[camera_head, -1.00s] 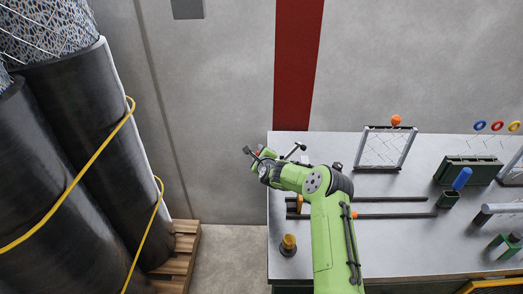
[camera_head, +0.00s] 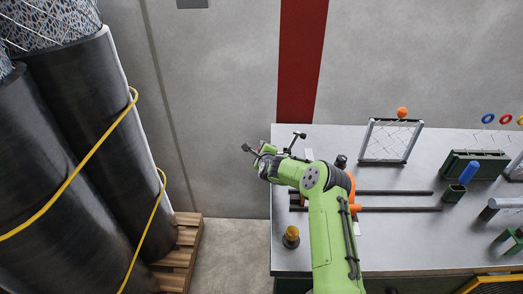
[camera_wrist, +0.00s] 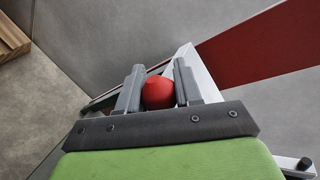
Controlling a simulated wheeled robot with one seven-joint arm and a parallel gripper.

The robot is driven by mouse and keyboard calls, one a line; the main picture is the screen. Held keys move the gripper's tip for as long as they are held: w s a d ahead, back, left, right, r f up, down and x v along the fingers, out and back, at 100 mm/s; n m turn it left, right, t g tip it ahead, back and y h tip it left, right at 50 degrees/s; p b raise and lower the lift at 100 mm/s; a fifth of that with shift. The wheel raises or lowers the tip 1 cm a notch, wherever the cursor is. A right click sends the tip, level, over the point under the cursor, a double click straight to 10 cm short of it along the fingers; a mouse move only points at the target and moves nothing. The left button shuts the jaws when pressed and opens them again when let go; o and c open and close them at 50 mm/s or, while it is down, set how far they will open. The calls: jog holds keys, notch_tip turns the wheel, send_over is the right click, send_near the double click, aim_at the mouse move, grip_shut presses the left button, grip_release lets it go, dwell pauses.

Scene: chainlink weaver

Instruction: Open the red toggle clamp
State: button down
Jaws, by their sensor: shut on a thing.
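In the wrist view, a red rounded knob (camera_wrist: 157,92) sits between the two grey fingers of my gripper (camera_wrist: 158,90), which are shut on it. I take it to be the handle end of the red toggle clamp. The rest of the clamp is hidden behind the gripper. A pale metal bar (camera_wrist: 200,68) runs just beside the right finger in the wrist view.
Two dark rods (camera_head: 400,209) lie across the bench right of my arm. Wrapped rolls (camera_head: 85,90) on a pallet (camera_head: 180,250) stand at left, across a floor gap.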

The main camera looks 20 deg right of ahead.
jog(key=c, duration=0.9)
grip_release()
jog(key=shift+s+d+f, duration=0.15)
jog(key=shift+f, duration=0.25)
jog(key=shift+o, duration=0.7)
jog(key=shift+r, duration=0.15)
jog(key=p+v, duration=0.2)
jog(key=v, duration=1.3)
jog(key=shift+s+r+p, duration=0.2)
jog(key=shift+s+p, duration=0.1)
jog(key=shift+p, duration=0.05)
